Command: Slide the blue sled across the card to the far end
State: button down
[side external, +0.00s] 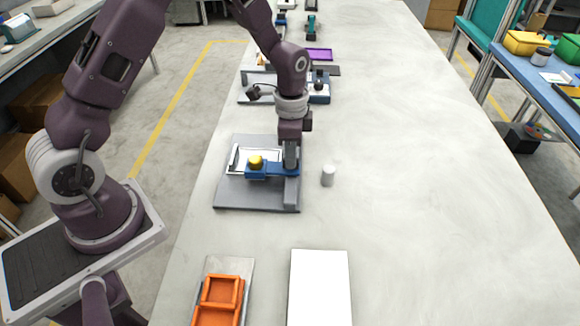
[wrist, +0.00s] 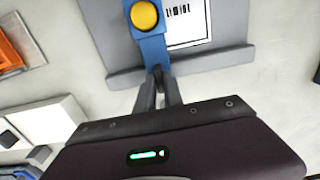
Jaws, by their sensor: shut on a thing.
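The blue sled (side external: 258,174) with a yellow knob on top lies over the white card (side external: 240,158) on a grey base plate (side external: 230,197). In the side view the sled's bar reaches right to my gripper (side external: 290,168). In the wrist view the fingers of my gripper (wrist: 158,86) are shut on the end of the sled's blue bar (wrist: 153,52). The card (wrist: 187,22), with a printed dark code on it, shows to the right of the sled there. The fingers and arm hide part of the bar in the side view.
A small white cylinder (side external: 328,175) stands on the table just right of the base plate. An orange tray (side external: 219,292) and a white flat block (side external: 320,285) lie at the near end. More devices stand behind. The table's right side is clear.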

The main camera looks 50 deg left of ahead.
jog(key=w+a, duration=0.9)
jog(key=shift+w+a+r, duration=0.1)
jog(key=shift+w+a, duration=0.15)
jog(key=c, duration=1.5)
grip_release()
jog(key=shift+o, duration=0.2)
notch_tip(320, 180, up, 7)
jog(key=shift+r, duration=0.1)
